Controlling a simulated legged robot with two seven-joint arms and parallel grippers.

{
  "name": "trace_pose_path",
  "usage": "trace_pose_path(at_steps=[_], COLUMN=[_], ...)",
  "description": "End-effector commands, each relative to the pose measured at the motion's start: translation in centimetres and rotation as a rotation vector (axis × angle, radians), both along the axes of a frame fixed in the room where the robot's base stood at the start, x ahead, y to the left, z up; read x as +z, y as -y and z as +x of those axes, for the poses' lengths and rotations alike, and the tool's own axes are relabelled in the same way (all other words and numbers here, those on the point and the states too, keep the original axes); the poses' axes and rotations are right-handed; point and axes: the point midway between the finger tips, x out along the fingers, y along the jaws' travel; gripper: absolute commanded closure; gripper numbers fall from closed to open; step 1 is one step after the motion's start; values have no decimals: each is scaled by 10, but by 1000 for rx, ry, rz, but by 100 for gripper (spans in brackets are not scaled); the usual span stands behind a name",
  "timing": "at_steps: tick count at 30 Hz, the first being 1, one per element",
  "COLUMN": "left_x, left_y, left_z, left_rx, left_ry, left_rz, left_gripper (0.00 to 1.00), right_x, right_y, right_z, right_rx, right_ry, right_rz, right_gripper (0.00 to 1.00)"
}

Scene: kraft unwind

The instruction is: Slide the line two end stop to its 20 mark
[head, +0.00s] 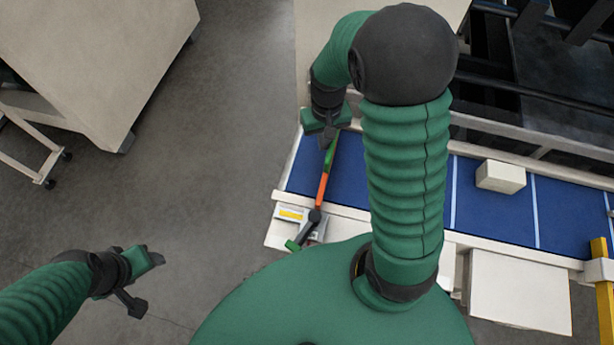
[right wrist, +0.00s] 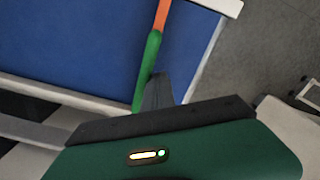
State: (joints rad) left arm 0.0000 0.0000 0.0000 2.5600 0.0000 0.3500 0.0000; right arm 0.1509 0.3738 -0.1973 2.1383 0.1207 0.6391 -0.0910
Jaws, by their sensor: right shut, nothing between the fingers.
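No 20 mark or line number is readable, and I cannot tell which part is the line two end stop. An orange and green bar (head: 323,187) lies across the left end of the blue belt (head: 349,180), running from a dark pivot with a green-tipped lever at the front rail. My right gripper (head: 328,138) is shut and empty at the bar's far green end. In the right wrist view, its dark fingers (right wrist: 158,90) are beside the green end (right wrist: 147,65); contact is unclear. My left gripper (head: 145,282) is open and empty over the floor.
A pale block (head: 501,177) sits on the belt, right of my arm. A yellow post (head: 602,280) stands at the right edge. A yellow label (head: 291,214) is beside the pivot.

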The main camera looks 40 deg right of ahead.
Motion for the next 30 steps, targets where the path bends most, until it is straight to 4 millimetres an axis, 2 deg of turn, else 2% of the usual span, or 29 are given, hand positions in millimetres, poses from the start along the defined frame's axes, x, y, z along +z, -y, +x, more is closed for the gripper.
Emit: trace_pose_path(at_steps=[30], left_x=[-1], left_y=[0], left_z=[0], left_rx=[0], left_ry=[0], left_rz=[0], left_gripper=[42], right_x=[0], right_y=[14], right_z=[-16], right_rx=[-1], right_ry=[1], right_rz=[-1], right_gripper=[100])
